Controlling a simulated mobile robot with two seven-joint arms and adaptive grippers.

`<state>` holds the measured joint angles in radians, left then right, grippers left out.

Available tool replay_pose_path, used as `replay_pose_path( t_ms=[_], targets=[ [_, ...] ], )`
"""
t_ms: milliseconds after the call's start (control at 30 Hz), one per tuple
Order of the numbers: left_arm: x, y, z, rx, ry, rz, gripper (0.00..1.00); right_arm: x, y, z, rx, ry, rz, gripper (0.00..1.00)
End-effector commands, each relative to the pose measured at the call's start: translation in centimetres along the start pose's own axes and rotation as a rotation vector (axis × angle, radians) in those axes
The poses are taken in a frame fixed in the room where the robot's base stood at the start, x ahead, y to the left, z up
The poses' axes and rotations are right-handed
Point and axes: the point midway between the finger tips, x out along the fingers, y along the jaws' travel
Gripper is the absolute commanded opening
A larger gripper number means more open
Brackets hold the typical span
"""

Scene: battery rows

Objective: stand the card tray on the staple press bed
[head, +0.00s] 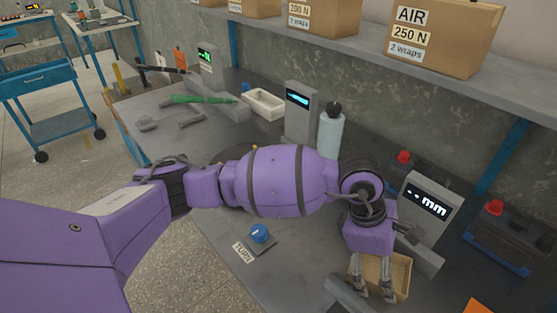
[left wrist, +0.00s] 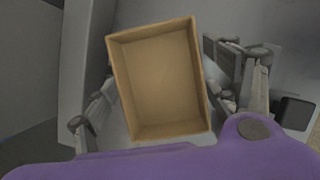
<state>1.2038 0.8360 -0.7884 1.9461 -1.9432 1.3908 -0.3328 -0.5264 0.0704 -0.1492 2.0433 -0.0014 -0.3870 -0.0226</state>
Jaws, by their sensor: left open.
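The card tray (head: 400,268), an open brown box, sits at the bottom right of the bench, in front of the device with the "mm" display. It also fills the middle of the left wrist view (left wrist: 163,82), seen from above, empty and slightly turned. My left gripper (head: 374,290) points down at the tray. Its fingers are apart, one on each side of the tray in the left wrist view (left wrist: 168,112); I cannot tell whether they touch it. Which device is the staple press is not clear from the frames. My right gripper is not in view.
The "mm" display device (head: 430,208) stands close behind the tray. Behind my arm are a grey device with a cyan display (head: 300,108), a bottle (head: 330,132) and a white bin (head: 263,104). A blue knob (head: 259,233) sits on the bench front. Boxes (head: 440,38) line the shelf.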

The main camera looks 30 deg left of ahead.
Motion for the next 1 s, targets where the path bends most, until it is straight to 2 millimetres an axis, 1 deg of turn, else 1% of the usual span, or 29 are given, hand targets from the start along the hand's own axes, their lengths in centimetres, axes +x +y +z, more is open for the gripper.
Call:
replay_pose_path(
  t_ms=[333, 367, 500, 600, 667, 700, 867, 1000],
  targets=[
    [-0.05, 0.14, 0.10, 0.003, -0.001, 0.004, 0.80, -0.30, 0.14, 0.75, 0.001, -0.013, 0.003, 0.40],
    [-0.05, 0.14, 0.10, 0.003, -0.001, 0.004, 0.77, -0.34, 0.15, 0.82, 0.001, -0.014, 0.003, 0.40],
    [-0.04, 0.15, 0.09, 0.003, -0.001, 0.004, 0.59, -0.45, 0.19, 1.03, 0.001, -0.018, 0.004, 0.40],
    [-0.01, 0.17, 0.06, 0.002, 0.000, 0.005, 0.48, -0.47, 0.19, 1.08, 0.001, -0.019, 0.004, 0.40],
    [0.01, 0.18, 0.05, 0.002, 0.000, 0.005, 0.48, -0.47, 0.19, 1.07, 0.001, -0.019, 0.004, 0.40],
    [0.02, 0.18, 0.04, 0.002, 0.000, 0.005, 0.44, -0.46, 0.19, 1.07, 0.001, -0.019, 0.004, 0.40],
    [0.04, 0.20, 0.00, 0.002, 0.001, 0.005, 0.44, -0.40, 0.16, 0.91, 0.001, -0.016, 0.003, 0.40],
    [-0.48, 0.23, 0.20, 0.002, 0.002, 0.006, 0.44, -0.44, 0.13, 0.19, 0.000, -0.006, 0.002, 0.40]
  ],
)
